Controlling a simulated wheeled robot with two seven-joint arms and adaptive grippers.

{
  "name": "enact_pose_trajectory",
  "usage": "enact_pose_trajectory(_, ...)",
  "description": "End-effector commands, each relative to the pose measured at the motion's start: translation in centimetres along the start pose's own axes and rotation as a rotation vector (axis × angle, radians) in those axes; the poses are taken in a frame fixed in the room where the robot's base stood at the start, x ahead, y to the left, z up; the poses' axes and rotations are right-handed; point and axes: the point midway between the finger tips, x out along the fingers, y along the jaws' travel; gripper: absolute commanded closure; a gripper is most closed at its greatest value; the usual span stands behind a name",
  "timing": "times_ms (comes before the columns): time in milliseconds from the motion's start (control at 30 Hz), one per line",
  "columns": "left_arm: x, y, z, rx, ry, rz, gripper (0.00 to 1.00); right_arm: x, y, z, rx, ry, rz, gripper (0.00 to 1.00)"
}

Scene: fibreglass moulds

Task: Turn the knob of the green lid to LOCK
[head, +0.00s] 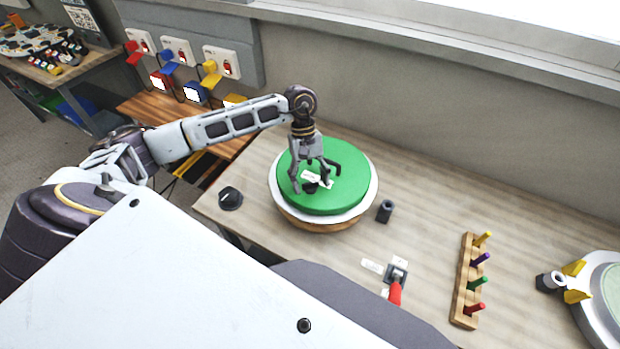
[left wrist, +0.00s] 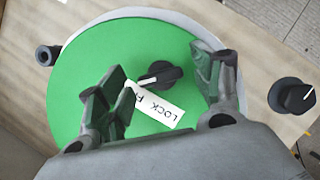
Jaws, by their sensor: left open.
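The green lid (head: 338,158) lies on a round mould with a white rim on the bench. Its black knob (left wrist: 160,75) shows in the left wrist view, with a narrow end toward the left. A white label (left wrist: 158,108) beside the knob reads LOCK, and its other word is partly hidden by a finger. My left gripper (head: 316,180) is open above the lid, pointing down, with its fingers on either side of the knob. I cannot tell whether they touch it. My right gripper is not in view.
Another black knob (head: 230,198) sits on the bench left of the lid. A dark cylinder (head: 385,211), a red-handled clamp (head: 396,275) and a wooden rack (head: 466,285) with coloured pegs stand to the right. A wall runs behind the bench.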

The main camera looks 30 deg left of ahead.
Motion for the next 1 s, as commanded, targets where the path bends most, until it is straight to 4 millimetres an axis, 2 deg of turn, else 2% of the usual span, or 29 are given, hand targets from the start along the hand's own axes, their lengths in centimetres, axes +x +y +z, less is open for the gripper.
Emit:
enact_pose_trajectory(100, 0.0, 0.0, 0.0, 0.0, 0.0, 0.0, 0.35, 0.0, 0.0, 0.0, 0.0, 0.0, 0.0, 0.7)
enact_pose_trajectory(400, 0.0, 0.0, 0.0, 0.0, 0.0, 0.0, 0.74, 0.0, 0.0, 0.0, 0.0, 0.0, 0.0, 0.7)
enact_pose_trajectory(467, 0.0, 0.0, 0.0, 0.0, 0.0, 0.0, 0.8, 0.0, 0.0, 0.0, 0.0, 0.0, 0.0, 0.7)
enact_pose_trajectory(767, 0.0, 0.0, 0.0, -0.017, 0.001, 0.007, 0.8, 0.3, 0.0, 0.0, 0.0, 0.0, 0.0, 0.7)
enact_pose_trajectory(1000, 0.2, -0.1, -0.1, -0.081, 0.001, 0.034, 0.8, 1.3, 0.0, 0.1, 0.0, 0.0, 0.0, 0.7)
